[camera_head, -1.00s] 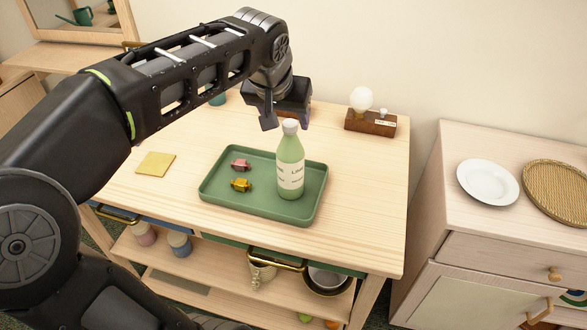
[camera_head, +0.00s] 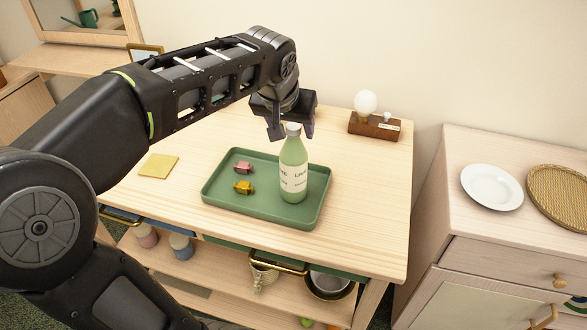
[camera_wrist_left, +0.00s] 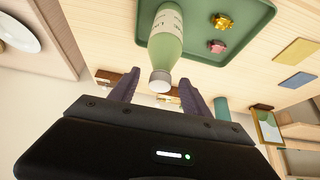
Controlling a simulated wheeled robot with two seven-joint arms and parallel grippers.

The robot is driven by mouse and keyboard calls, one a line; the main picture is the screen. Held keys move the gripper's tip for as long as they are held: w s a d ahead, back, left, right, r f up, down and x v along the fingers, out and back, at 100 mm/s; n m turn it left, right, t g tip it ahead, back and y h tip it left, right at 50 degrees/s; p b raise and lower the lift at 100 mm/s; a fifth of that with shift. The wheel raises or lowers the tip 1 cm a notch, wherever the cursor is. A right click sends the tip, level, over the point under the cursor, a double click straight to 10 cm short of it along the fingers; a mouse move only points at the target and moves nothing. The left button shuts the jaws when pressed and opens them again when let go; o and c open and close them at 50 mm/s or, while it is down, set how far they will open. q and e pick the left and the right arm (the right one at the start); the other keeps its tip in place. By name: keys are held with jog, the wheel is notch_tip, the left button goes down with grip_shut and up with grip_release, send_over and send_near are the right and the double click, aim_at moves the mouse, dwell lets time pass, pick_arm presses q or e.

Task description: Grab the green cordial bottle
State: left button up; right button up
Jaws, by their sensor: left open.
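The green cordial bottle (camera_head: 293,172) stands upright on the right part of a green tray (camera_head: 214,190). It has a white cap and a pale label. My left gripper (camera_head: 290,128) is open and just behind the bottle's cap in the head view. In the left wrist view the bottle (camera_wrist_left: 165,45) points its cap toward the space between the two fingers of the gripper (camera_wrist_left: 158,92), and nothing is held. Part of the gripper's far side is hidden in the head view. My right gripper is not in view.
A yellow square (camera_head: 159,166) lies further left. A lamp on a wooden block (camera_head: 374,126) stands at the back right.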

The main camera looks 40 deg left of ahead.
aim_at(294, 164)
pick_arm(q)
jog(key=p+x, duration=0.1)
jog(key=x, duration=0.4)
jog(key=shift+w+a, duration=0.15)
jog(key=shift+w, duration=0.1)
jog(key=shift+c, duration=0.3)
grip_shut()
dwell(0.5)
jog(key=shift+s, duration=0.1)
dwell(0.7)
